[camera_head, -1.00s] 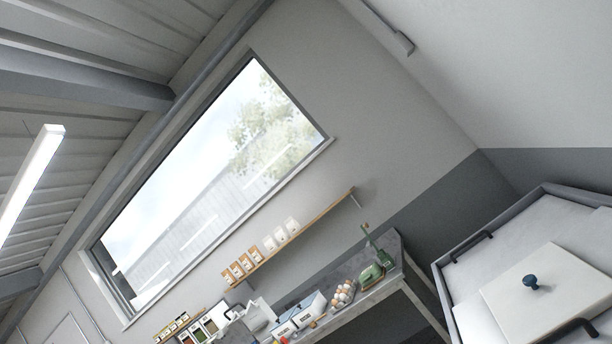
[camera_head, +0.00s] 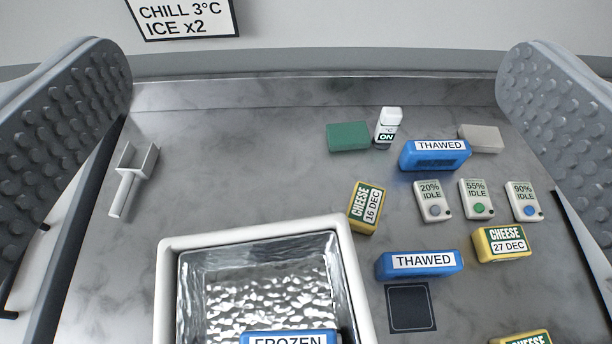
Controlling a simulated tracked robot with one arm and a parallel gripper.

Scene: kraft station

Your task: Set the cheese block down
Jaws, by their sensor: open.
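My gripper (camera_head: 315,85) is wide open, one dark studded finger at each side of the picture, with nothing held between them. A yellow and green cheese block (camera_head: 366,208) labelled 16 DEC lies slightly turned on the grey counter, just beyond the right corner of a white-rimmed basin. A second cheese block (camera_head: 502,242), labelled 27 DEC, lies farther right. A third cheese block (camera_head: 522,339) is cut off by the bottom edge, so its date is hidden. The fingers appear apart from all of them.
The basin (camera_head: 348,270) holds ice and a blue FROZEN pack (camera_head: 290,338). Blue THAWED packs (camera_head: 435,163) (camera_head: 420,276), small status devices (camera_head: 432,210), a green block (camera_head: 348,136) and a dark square (camera_head: 410,318) are at right. The back left counter (camera_head: 230,150) is clear.

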